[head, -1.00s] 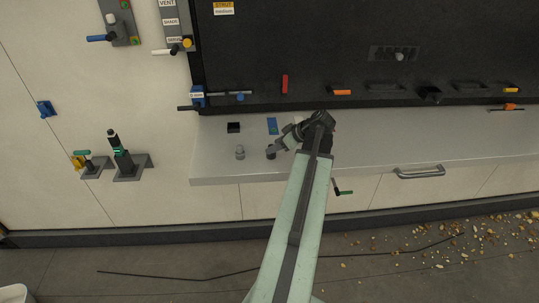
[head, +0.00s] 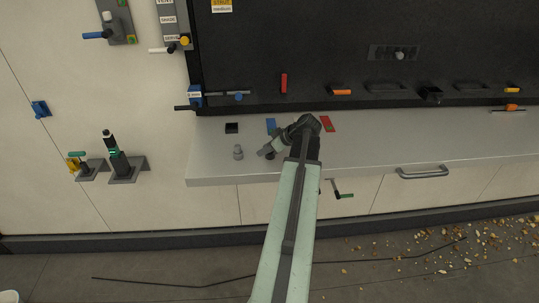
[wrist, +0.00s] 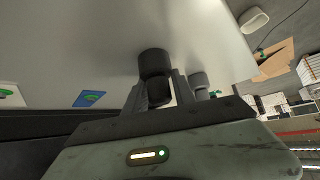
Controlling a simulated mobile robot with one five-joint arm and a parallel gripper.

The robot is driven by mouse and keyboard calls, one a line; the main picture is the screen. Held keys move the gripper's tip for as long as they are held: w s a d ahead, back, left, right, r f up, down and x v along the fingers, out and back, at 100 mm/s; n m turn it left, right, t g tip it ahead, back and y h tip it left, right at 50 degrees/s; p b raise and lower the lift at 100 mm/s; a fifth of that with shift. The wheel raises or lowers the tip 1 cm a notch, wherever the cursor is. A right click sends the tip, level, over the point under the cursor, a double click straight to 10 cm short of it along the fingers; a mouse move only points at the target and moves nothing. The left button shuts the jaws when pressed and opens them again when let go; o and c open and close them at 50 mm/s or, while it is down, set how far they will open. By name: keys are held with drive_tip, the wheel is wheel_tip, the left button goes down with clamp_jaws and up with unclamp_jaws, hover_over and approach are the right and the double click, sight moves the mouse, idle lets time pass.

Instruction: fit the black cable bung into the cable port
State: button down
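The black cable bung (head: 271,155) stands on the grey ledge, partly covered by my gripper (head: 265,150) in the head view. In the wrist view the bung (wrist: 155,63) shows large and dark, its narrower part between the two fingers of my gripper (wrist: 159,85). The fingers flank it closely; I cannot tell whether they press on it. A grey peg-like piece (head: 238,152) stands to the left on the ledge, and a grey cylinder (wrist: 199,80) shows beside the right finger in the wrist view. I cannot make out the cable port for certain.
A small black square block (head: 232,128), a blue card (head: 271,126) and a red piece (head: 327,124) lie on the ledge (head: 400,145). The dark panel (head: 300,50) rises behind. Handles and brackets stand at the left. The ledge is clear towards the right.

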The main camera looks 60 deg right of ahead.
idle(0.3)
wheel_tip(320, 180, up, 4)
drive_tip(key=p, duration=0.4)
drive_tip(key=shift+s+r, duration=0.15)
drive_tip(key=s+a, duration=0.2)
drive_tip(key=s, duration=1.3)
drive_tip(key=shift+s+a+r+p, duration=0.25)
drive_tip(key=shift+s+a+p, duration=0.05)
drive_tip(key=shift+p, duration=0.1)
